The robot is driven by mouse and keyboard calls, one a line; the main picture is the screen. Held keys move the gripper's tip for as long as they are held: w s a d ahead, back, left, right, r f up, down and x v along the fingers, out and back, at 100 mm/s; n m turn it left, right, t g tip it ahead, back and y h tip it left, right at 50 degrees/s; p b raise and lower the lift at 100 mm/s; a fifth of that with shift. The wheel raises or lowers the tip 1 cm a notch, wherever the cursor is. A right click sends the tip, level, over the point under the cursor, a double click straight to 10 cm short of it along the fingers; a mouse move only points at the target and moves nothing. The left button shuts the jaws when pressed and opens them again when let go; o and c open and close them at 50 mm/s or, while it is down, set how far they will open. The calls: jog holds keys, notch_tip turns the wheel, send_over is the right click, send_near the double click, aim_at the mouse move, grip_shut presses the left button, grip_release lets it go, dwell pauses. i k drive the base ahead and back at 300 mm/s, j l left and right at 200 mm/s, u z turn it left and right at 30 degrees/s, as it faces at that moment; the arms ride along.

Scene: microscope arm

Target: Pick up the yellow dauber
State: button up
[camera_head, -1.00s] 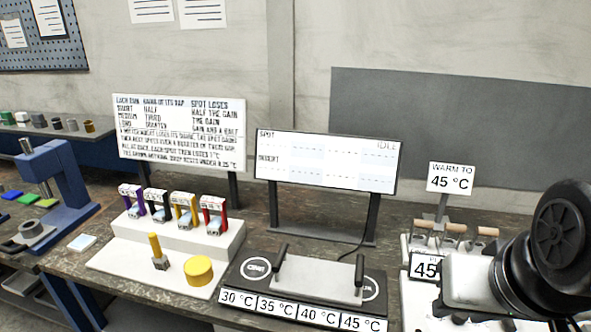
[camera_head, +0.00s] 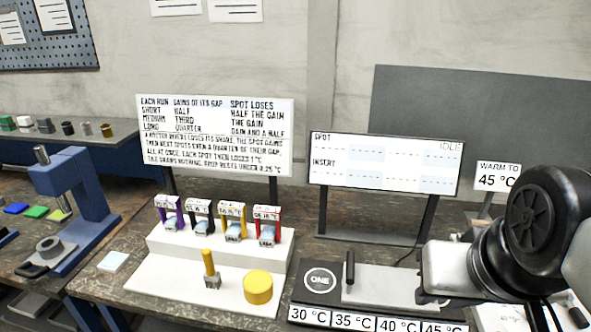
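The yellow dauber (camera_head: 209,266) stands upright on the front part of a white stepped stand, with a yellow upper stick and a small grey block at its foot. A round yellow pot or lid (camera_head: 258,287) sits to its right on the same stand (camera_head: 160,287). Part of my arm fills the right side of the head view, well to the right of the dauber. My gripper itself is not in view.
Several coloured holders (camera_head: 232,221) stand on the stand's upper step. A heating plate (camera_head: 380,285) with a black handle and temperature labels lies to the right. A blue press (camera_head: 80,205) stands to the left. Signboards (camera_head: 385,163) rise behind.

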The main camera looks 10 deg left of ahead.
aim_at(212, 278)
jog(key=j, duration=1.2)
jog(key=i+j, duration=0.1)
jog(key=j, duration=1.05)
